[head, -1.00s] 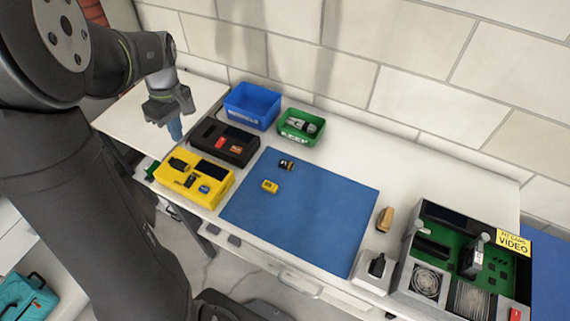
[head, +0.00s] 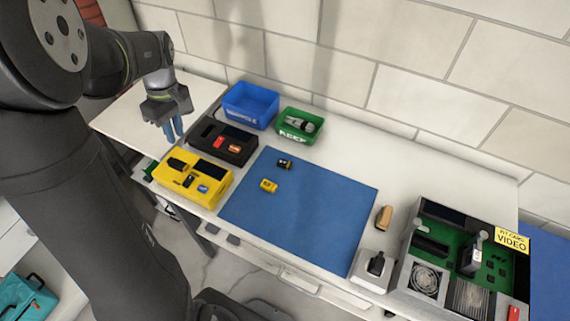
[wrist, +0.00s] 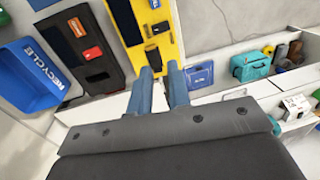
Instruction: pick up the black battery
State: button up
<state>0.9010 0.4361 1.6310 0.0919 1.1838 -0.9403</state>
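A small black battery with a lighter, copper-coloured end (head: 284,164) lies near the top left corner of the blue mat (head: 320,215). A small yellow block-like item (head: 268,185) lies just below it on the mat. My gripper (head: 174,136) hangs at the left of the table, beside the yellow tray and well left of the battery. In the wrist view my gripper (wrist: 160,80) shows two blue fingers with a gap between them, holding nothing. The black battery does not show in the wrist view.
A blue recycle bin (head: 251,118) and a green KEEP bin (head: 281,133) stand behind. An open computer case (head: 408,255) stands at right. Most of the mat is clear.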

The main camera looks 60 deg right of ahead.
jog(key=o, duration=1.1)
jog(key=m+h, duration=0.3)
jog(key=m, duration=1.4)
send_over(285, 163)
jog(key=a, duration=0.1)
jog(key=f, duration=1.6)
jog(key=shift+s+a+f, duration=0.1)
jog(key=shift+a, duration=0.1)
jog(key=shift+d+f, duration=0.2)
jog(key=shift+f, duration=0.7)
jog(key=shift+d+f, duration=0.25)
jog(key=shift+f, duration=0.7)
jog(key=shift+d+f, duration=0.2)
jog(key=shift+f, duration=0.7)
